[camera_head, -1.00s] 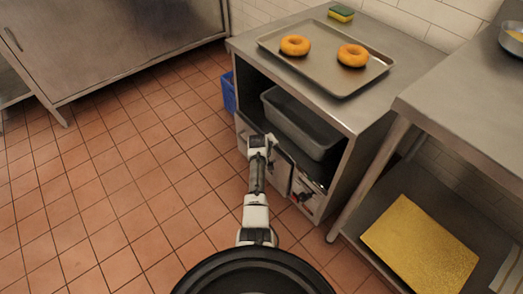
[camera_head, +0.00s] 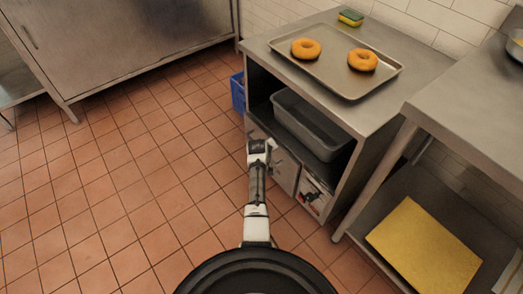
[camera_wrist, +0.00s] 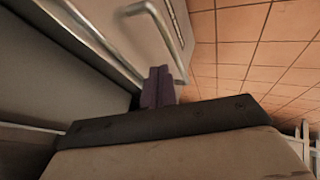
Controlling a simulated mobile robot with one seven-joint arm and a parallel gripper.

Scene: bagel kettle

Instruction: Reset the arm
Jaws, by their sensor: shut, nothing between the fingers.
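My arm reaches forward from my body in the head view, in front of the low steel cabinet (camera_head: 345,190). Its end is beside the cabinet's open front, and my gripper is small and hard to make out there. In the wrist view my gripper (camera_wrist: 158,84) shows as two dark purple fingers pressed together, with nothing between them. A bent metal bar handle (camera_wrist: 172,38) on a grey panel lies just beyond the fingertips. I cannot tell whether the fingers touch it.
A tray (camera_head: 320,70) with two bagels (camera_head: 306,48) (camera_head: 362,59) sits on the cabinet, near a sponge (camera_head: 350,17). A grey bin (camera_head: 308,122) is on its shelf. A blue crate (camera_head: 238,92) stands at left. A steel table (camera_head: 475,105) is at right. Tiled floor at left is clear.

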